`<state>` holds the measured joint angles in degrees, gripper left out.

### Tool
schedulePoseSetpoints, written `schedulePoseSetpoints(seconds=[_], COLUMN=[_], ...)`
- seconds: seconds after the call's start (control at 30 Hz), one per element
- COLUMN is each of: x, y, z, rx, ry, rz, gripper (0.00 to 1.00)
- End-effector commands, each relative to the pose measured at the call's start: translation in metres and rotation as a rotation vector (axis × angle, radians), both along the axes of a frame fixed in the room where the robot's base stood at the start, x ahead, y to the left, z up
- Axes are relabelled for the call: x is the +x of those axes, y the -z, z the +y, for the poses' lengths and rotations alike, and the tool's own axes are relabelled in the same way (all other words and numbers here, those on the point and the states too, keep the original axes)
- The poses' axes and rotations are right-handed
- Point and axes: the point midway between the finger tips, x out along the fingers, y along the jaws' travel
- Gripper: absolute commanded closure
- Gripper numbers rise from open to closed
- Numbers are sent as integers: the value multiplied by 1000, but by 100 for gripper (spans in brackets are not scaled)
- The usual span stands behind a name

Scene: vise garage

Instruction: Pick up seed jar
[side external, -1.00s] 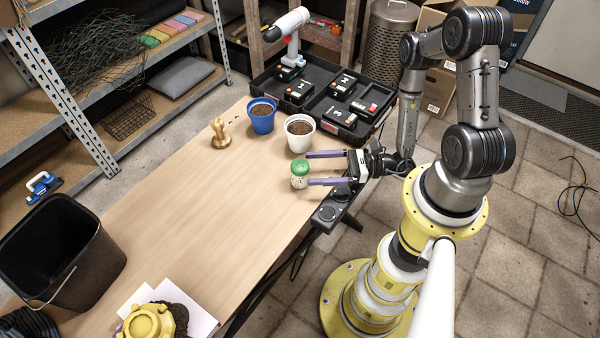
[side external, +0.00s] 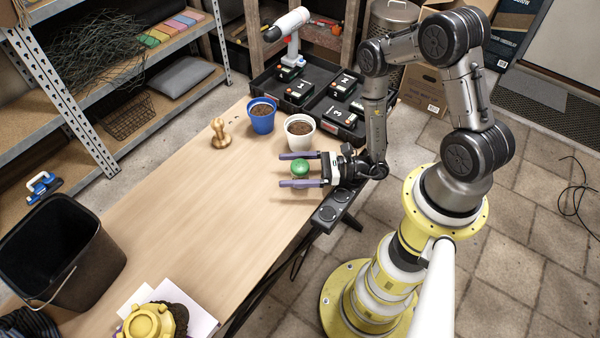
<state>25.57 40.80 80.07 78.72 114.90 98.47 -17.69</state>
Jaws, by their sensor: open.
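The seed jar (side external: 300,167) stands upright on the wooden table near its right edge. Its round green lid shows, and its pale body is mostly hidden in this view. My gripper (side external: 296,170) is open and level, coming from the right, with its two purple fingers pointing left. One finger lies on the far side of the jar and the other on the near side, so the jar is between them. I cannot tell whether either finger touches it.
A white pot (side external: 299,143) of soil stands close behind the far finger, with a blue pot (side external: 262,118) to its left. A wooden tamper (side external: 219,134) stands farther left. A black tray (side external: 275,84) holds batteries at the back.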

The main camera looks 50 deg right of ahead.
Motion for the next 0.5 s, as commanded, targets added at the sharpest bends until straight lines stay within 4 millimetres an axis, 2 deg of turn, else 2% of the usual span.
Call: schedulePoseSetpoints(seconds=[0.33, 0.5], x=[4, 3], y=[0, 0], z=[3, 3], rx=[1, 1], ry=[1, 0], rz=[-1, -1], gripper=[8, 39])
